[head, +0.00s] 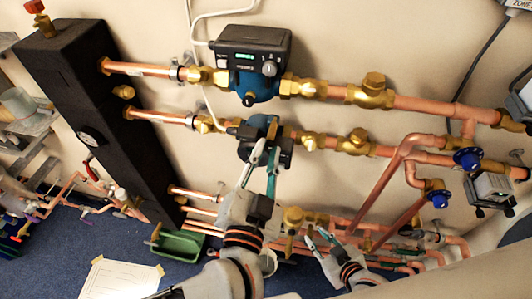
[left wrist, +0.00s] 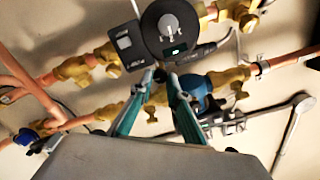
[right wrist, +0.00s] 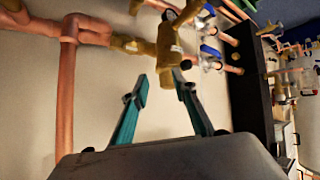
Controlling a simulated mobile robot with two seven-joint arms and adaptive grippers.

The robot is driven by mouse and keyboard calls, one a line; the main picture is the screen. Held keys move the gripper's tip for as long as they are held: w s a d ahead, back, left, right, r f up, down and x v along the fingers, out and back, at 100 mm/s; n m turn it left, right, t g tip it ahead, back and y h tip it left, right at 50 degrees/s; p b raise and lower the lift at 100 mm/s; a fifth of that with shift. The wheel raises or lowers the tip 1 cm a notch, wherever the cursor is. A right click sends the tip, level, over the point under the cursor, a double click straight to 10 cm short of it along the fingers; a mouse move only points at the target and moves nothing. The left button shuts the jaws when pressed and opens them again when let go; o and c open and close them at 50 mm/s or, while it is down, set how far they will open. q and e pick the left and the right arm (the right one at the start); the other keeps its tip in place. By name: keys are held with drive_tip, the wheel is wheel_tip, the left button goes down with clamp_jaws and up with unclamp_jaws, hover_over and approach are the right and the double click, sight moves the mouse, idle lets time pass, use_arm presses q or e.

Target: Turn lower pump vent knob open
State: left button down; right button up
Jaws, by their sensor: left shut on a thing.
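In the left wrist view the fingertips of the left gripper (left wrist: 161,76) come close together at the edge of the lower pump's round black face (left wrist: 150,22). They are shut on a small part there, the vent knob, mostly hidden by the fingertips. My right gripper (head: 320,238) is open and empty by the lower pipes; its separated fingertips also show in the right wrist view (right wrist: 161,88).
A black column (head: 85,105) stands at the left. Brass valves (head: 373,90) line both main pipes. Blue-handled valves (head: 467,158) sit at the right. A brass fitting (right wrist: 165,50) and copper pipes are close beyond the right gripper. A green tray (head: 178,246) lies on the floor.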

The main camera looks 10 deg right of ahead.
use_arm(q)
drive_tip(key=shift+f+m, duration=0.1)
drive_tip(key=shift+m, duration=0.2)
drive_tip(key=c, duration=1.9)
unclamp_jaws()
drive_tip(key=shift+r, duration=0.2)
